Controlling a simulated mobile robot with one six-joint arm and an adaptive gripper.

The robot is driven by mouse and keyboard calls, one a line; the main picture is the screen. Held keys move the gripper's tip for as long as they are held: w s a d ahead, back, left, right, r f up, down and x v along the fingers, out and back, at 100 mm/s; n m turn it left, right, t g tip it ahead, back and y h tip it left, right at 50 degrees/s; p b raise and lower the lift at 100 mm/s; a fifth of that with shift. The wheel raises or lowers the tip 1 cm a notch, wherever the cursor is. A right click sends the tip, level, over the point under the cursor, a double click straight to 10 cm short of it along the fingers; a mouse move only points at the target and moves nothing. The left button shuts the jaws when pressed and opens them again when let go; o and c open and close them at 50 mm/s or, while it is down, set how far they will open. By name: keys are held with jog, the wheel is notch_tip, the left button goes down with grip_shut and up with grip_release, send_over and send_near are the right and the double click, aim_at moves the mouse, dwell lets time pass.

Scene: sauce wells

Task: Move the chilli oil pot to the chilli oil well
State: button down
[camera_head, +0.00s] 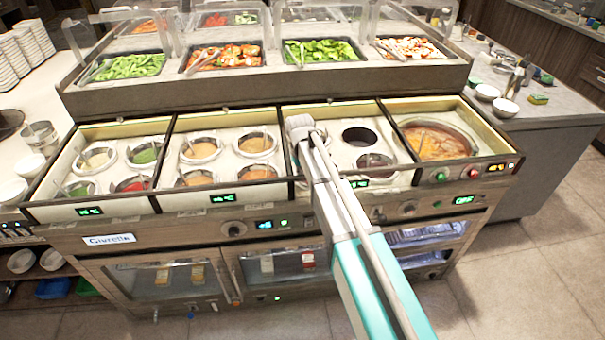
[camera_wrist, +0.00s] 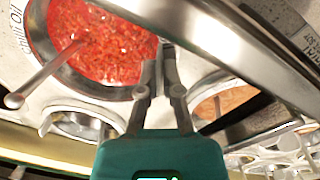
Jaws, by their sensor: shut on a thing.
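The chilli oil pot (camera_wrist: 100,40) fills the upper left of the wrist view, with bright red flaky sauce inside a metal rim and a ladle (camera_wrist: 40,80) leaning out. A "chilli Oil" label (camera_wrist: 10,38) is printed on the pale surface beside it. My gripper (camera_wrist: 158,82) is shut at the near edge of this pot, with its fingers close together. In the head view my arm covers the left part of the third bay, hiding the pot and fingertips. I cannot tell whether the pot is seated in the well or lifted.
A dark empty well (camera_head: 360,136) and a dark reddish pot (camera_head: 375,162) are in the third bay. A metal divider (camera_wrist: 225,30) separates it from orange sauce pots (camera_wrist: 225,102). A wide soup pot (camera_head: 440,142) is at right. A raised salad shelf (camera_head: 270,83) stands behind.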

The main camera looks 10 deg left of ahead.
dwell(0.4)
jog(key=c, duration=0.7)
grip_release()
jog(key=shift+f, duration=0.1)
jog(key=o, duration=0.6)
